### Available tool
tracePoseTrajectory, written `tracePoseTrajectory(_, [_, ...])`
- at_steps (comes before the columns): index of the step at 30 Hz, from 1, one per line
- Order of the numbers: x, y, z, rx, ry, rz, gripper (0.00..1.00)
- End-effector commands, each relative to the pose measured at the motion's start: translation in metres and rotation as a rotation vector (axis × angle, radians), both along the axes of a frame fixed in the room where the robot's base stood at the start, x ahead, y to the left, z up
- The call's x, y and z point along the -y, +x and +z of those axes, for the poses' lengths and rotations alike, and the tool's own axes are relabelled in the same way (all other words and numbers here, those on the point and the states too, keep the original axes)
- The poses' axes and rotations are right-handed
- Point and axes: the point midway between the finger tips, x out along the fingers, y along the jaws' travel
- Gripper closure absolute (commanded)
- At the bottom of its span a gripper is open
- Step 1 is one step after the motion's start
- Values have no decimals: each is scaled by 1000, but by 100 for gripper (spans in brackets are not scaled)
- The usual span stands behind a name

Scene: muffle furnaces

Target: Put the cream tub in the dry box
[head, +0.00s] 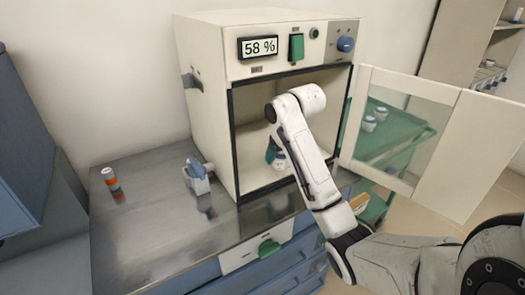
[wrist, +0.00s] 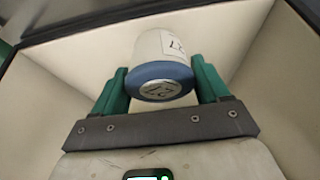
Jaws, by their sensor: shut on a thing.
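The cream tub (wrist: 163,68), a pale round jar with a blue lid and a label whose marking I cannot read for sure, is held between the green fingers of my gripper (wrist: 163,85) in the wrist view. In the head view my gripper (head: 273,153) and the tub (head: 280,161) are within the opening of the dry box (head: 210,110), partly hidden by my arm. The dry box is a cream cabinet with a 58 % display, and its glazed door (head: 455,145) stands open to the right. Whether the tub touches the box floor I cannot tell.
An orange bottle (head: 111,179) and a small white-and-blue item (head: 196,176) stand on the steel bench (head: 140,235) left of the box. A green cart (head: 405,125) with two small tubs shows through the door's glass. The bench's front left is clear.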

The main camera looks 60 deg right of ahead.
Motion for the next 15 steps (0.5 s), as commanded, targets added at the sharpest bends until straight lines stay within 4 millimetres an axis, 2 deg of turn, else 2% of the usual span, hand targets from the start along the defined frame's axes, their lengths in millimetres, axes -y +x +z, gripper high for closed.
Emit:
tracePoseTrajectory(3, [17, 25, 4, -2, -3, -2, 61])
tracePoseTrajectory(9, [40, 63, 4, -2, -3, -2, 61])
tracePoseTrajectory(15, [52, 84, 3, 0, -2, -1, 61])
